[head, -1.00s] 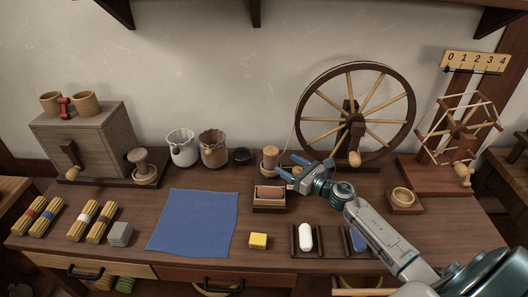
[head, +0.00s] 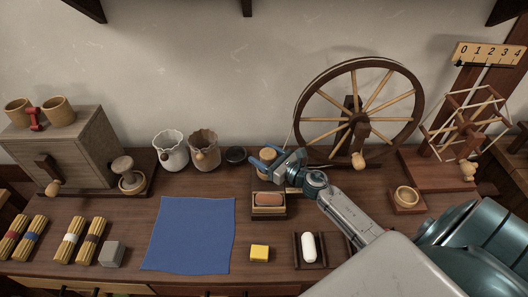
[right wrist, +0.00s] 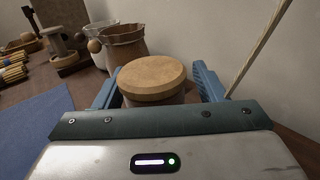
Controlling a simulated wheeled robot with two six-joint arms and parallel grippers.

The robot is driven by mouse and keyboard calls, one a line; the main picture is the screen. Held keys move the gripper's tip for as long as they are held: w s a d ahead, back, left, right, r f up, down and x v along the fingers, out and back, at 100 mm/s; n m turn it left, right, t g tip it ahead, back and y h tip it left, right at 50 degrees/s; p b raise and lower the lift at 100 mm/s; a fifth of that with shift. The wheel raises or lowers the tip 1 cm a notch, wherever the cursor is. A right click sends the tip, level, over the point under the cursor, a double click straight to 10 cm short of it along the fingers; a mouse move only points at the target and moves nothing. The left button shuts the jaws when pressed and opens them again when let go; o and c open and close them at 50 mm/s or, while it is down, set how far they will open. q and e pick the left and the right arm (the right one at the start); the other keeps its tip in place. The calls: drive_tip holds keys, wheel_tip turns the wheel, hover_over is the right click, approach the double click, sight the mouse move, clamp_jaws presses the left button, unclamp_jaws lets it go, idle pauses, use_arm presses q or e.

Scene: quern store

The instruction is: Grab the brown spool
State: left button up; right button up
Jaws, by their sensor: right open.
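A spool (head: 266,155) with a round, pale-wood top stands at the back of the bench, left of the spinning wheel. Its body is mostly hidden by my gripper in the head view. In the right wrist view the spool's top (right wrist: 152,80) fills the middle, with a little darker body below it. My right gripper (head: 261,156) is open, with one blue finger on each side of the spool; I cannot tell whether they touch it. My left gripper is not in view.
The spinning wheel (head: 359,118) stands close on the right. A brown pot (head: 204,150), a white pot (head: 170,150) and a dark disc (head: 236,155) stand to the left. A small tray (head: 267,213) with a reddish roll lies in front. A blue cloth (head: 188,235) lies flat.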

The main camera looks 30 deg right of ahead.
drive_tip(key=shift+a+r, duration=0.1)
drive_tip(key=shift+a, duration=0.1)
drive_tip(key=shift+s+a+r, duration=0.1)
drive_tip(key=shift+r, duration=0.1)
drive_tip(key=c, duration=1.1)
